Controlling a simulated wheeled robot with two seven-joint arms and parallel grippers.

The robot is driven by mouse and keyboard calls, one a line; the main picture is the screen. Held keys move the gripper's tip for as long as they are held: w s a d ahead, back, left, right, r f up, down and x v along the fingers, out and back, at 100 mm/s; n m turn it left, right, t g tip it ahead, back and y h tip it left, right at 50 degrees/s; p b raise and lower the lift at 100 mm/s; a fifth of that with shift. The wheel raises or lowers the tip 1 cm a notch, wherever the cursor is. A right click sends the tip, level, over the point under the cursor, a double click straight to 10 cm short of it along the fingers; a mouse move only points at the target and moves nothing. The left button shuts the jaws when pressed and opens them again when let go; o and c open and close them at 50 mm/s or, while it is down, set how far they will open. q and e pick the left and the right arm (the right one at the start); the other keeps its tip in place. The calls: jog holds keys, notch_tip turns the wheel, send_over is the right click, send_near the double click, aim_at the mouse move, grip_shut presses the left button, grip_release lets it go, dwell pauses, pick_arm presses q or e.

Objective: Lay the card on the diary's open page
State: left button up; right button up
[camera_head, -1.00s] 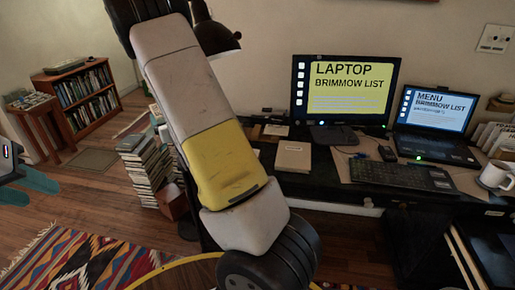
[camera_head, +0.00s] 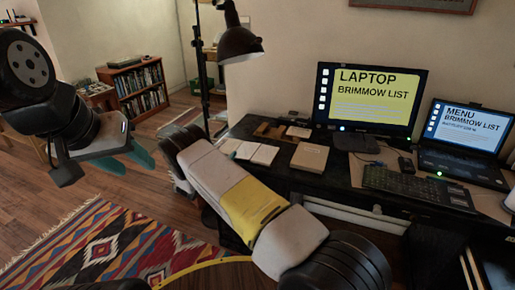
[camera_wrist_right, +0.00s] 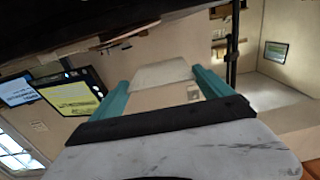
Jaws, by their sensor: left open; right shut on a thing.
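My right gripper (camera_wrist_right: 162,78) shows in the right wrist view, its two teal fingers shut on a pale flat card (camera_wrist_right: 163,71) that spans between the fingertips. The open diary (camera_head: 257,153), with two pale pages, appears to lie on the desk's left part, just beyond my right arm. My left gripper (camera_head: 127,159) is open and empty at the left, over the floor and well away from the desk.
A closed tan book (camera_head: 310,157) lies right of the diary. Small wooden items (camera_head: 270,131) lie behind it. A lamp (camera_head: 238,44) stands at the desk's left end. A monitor (camera_head: 368,97), keyboard (camera_head: 415,187) and laptop (camera_head: 460,160) fill the right side.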

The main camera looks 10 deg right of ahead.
jog(key=f, duration=0.1)
send_over(257, 167)
jog(key=v, duration=0.3)
jog(key=f, duration=0.2)
jog(key=shift+d+f, duration=0.25)
jog(key=shift+f, duration=0.6)
jog(key=shift+d+f, duration=0.2)
jog(key=shift+f, duration=0.6)
jog(key=shift+f, duration=0.15)
